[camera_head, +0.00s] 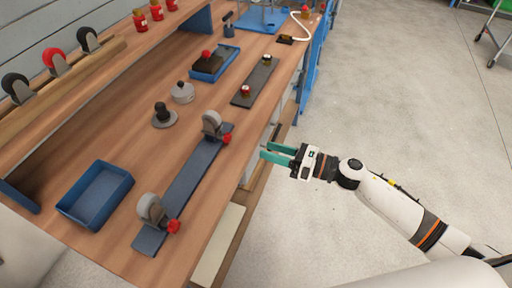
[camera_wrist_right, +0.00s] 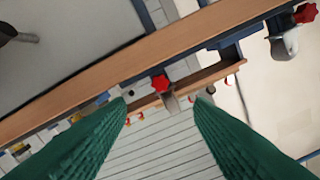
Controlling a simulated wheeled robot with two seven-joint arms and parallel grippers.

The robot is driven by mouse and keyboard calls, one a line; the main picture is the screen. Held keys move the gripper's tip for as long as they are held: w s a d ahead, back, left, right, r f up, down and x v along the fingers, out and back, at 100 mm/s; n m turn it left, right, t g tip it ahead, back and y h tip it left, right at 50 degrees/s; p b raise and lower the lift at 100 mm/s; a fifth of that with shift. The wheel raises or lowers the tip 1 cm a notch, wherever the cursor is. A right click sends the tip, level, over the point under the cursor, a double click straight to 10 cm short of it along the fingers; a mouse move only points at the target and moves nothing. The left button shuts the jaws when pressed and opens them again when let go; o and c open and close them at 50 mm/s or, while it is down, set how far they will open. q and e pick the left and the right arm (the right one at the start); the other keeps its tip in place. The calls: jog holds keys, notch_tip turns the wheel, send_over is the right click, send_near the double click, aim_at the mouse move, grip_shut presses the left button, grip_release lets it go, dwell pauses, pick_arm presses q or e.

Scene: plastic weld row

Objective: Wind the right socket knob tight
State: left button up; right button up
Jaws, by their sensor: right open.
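A dark blue base bar (camera_head: 186,186) lies on the bench with two grey sockets, each with a red knob. The farther socket (camera_head: 211,124), the right one in the head view, has its red knob (camera_head: 227,138) facing the bench edge. The nearer socket (camera_head: 149,206) has a red knob (camera_head: 173,226) too. My right gripper (camera_head: 271,153) is open and empty, off the bench edge, fingers pointing toward the farther knob and clear of it. The wrist view shows a red knob (camera_wrist_right: 160,84) ahead, between the green fingers, and another (camera_wrist_right: 305,13) at upper right. My left gripper is out of view.
A blue tray (camera_head: 95,196), a dark knob on a round base (camera_head: 163,116) and a grey lidded piece (camera_head: 182,92) stand on the bench. A dark plate (camera_head: 254,82) lies farther along the front edge.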

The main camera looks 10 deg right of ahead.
jog(key=shift+s+d, duration=0.45)
jog(key=shift+d, duration=0.15)
jog(key=n+g+h+p, duration=0.2)
jog(key=n+h+p, duration=0.3)
jog(key=p, duration=0.8)
send_near(230, 139)
jog(key=shift+n+y, duration=0.4)
jog(key=shift+y, duration=0.1)
jog(key=x, duration=0.5)
jog(key=p+x, duration=0.1)
jog(key=x, duration=0.2)
jog(key=shift+w+d+f, duration=0.15)
jog(key=shift+w+f, duration=0.05)
jog(key=shift+f, duration=0.15)
jog(key=shift+c, duration=0.5)
jog(key=c, duration=0.9)
